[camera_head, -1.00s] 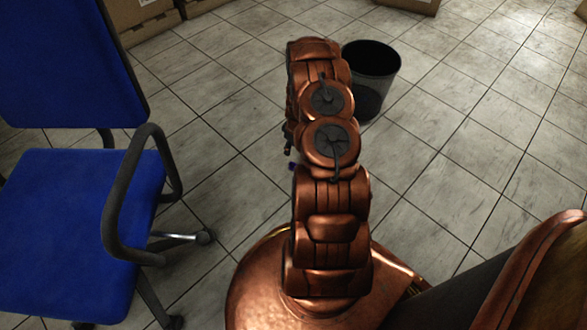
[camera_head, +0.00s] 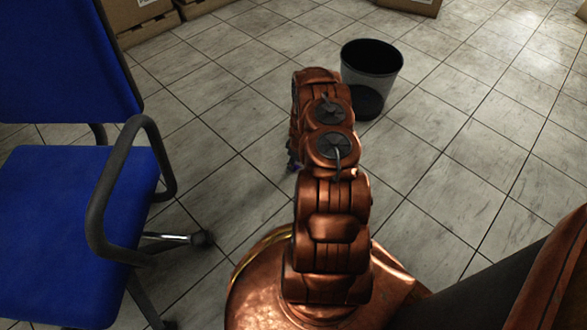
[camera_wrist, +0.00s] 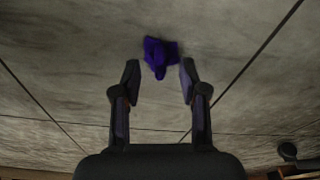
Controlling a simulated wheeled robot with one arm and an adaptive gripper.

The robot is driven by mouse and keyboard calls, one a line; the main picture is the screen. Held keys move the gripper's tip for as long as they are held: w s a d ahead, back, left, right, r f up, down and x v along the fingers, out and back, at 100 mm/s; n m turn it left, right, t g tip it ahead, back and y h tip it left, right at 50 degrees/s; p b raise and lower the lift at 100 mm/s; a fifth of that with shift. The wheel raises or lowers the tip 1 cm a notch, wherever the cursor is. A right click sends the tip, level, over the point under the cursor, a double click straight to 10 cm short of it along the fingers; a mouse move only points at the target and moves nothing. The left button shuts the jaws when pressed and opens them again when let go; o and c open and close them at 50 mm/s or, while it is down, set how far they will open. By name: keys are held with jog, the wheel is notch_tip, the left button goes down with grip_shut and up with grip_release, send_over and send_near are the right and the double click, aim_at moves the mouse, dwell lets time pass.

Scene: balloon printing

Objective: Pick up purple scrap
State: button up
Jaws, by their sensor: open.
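The purple scrap (camera_wrist: 160,57) lies crumpled on the tiled floor in the wrist view. It is just beyond the fingertips, roughly centred between them. My gripper (camera_wrist: 160,80) is open and empty, with one finger on each side and the scrap apart from both as far as I can see. In the head view my arm hides most of the scrap; only a small purple bit (camera_head: 292,166) shows at the left edge of the arm.
A dark wastebasket (camera_head: 371,78) stands on the floor just beyond my arm, to the right. A blue chair (camera_head: 75,215) with black armrests is at the left. Cardboard boxes (camera_head: 145,22) stand at the back. The floor on the right is clear.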

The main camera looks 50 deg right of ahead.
notch_tip(320, 180, down, 2)
jog(key=shift+w, duration=0.15)
jog(key=shift+r, duration=0.1)
jog(key=shift+c, duration=0.4)
jog(key=c, duration=0.7)
